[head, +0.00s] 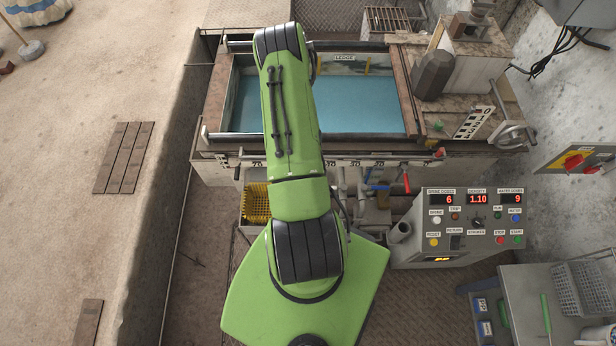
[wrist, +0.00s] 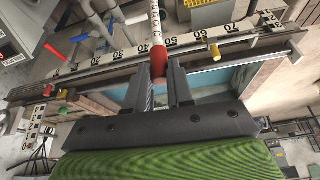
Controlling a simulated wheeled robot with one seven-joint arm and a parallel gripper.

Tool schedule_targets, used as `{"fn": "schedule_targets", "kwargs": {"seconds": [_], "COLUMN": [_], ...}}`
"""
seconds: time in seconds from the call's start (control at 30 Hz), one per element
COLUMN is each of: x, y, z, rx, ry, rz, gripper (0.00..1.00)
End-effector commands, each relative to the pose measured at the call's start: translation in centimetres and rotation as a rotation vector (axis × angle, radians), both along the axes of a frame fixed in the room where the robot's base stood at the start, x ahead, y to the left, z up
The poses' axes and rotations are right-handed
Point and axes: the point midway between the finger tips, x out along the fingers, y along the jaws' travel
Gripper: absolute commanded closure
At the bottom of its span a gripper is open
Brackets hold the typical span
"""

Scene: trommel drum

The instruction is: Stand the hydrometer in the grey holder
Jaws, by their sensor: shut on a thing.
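My gripper (wrist: 158,78) shows in the wrist view, its two dark fingers closed on a slim white rod with red marks and a red lower part. This rod, which I take for the hydrometer (wrist: 155,25), runs up out of the top of the picture, so its far end is hidden. It is held in front of the numbered scale rail. In the head view my green arm hides the gripper and the rod. A short grey tube (head: 400,231), which looks like the grey holder, stands at the left side of the control panel, apart from my arm.
The tank (head: 365,104) of blue water lies under my arm, with a numbered rail (head: 388,162) and levers along its front. The control panel (head: 464,222) stands right of my arm. A yellow basket (head: 257,200) sits at left. Open sandy ground lies farther left.

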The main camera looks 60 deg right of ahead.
Motion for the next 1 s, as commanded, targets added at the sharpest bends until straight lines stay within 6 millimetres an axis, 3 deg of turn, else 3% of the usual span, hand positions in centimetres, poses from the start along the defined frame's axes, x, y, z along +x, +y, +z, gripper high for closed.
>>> {"fn": "schedule_targets", "kwargs": {"seconds": [0.03,0.6,1.0], "x": [0.0,0.0,0.2], "y": [0.0,0.0,-0.1], "z": [1.1,6.3,5.3], "rx": [0.000,-0.001,-0.002], "ry": [0.000,0.000,0.001], "rz": [0.000,0.000,-0.017], "gripper": [0.99,0.99,0.99]}}
